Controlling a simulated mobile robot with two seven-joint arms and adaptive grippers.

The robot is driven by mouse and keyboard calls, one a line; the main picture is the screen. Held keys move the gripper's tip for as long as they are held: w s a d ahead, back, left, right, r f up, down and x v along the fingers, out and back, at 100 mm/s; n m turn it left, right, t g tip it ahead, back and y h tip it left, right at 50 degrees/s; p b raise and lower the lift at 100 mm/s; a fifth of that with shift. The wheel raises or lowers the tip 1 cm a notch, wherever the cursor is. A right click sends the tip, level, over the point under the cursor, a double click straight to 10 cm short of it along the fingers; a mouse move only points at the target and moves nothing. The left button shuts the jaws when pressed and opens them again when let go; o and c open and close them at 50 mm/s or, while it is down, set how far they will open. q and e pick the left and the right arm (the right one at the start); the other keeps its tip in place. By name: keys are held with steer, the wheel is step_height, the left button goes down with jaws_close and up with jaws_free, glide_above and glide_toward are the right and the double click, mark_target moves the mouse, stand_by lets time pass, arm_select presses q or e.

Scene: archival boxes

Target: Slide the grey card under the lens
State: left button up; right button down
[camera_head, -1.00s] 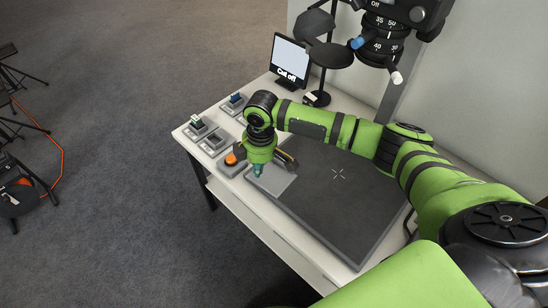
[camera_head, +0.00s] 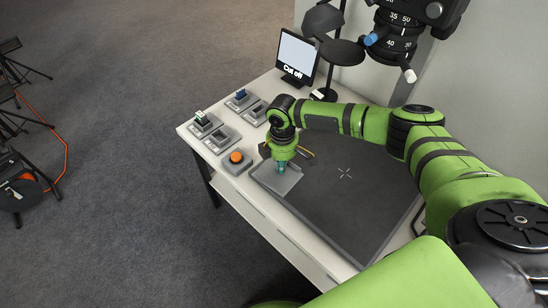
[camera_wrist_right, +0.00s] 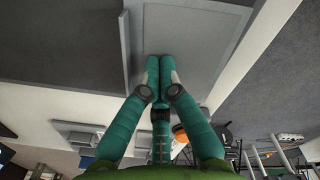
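The pale grey card (camera_head: 290,186) lies flat on the near-left corner of the dark board (camera_head: 345,205), and also shows in the right wrist view (camera_wrist_right: 205,45). My right gripper (camera_head: 281,171) points down over the card. In the right wrist view its teal fingertips (camera_wrist_right: 160,62) are together, at or just above the card; I cannot tell whether they touch it. My left gripper is out of view.
An orange button (camera_head: 236,157) and several grey switch holders (camera_head: 222,137) stand left of the board. A screen reading "Cut off" (camera_head: 297,55) and a lamp (camera_head: 340,50) stand behind. The board between card and cross is clear; my right arm passes above its far side.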

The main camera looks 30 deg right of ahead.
mark_target(339, 173)
steer(key=shift+s+d, duration=0.45)
steer(key=shift+d, duration=0.35)
steer(key=s+d+p, duration=0.1)
steer(key=d+p, duration=0.1)
steer(key=d, duration=0.1)
steer(key=s+d+p, duration=0.1)
steer(key=shift+s+d+r+p, duration=0.3)
steer(key=s+d, duration=0.1)
steer(key=d, duration=0.2)
steer(key=s+d+p, duration=0.1)
steer(key=s+d, duration=0.1)
steer(key=d, duration=0.1)
steer(key=s+d+p, duration=0.1)
steer(key=d, duration=0.1)
steer(key=shift+s+d+f, duration=0.2)
steer(key=shift+s+d, duration=0.1)
steer(key=shift+d, duration=0.1)
steer(key=shift+d+f, duration=0.1)
steer(key=shift+d, duration=0.1)
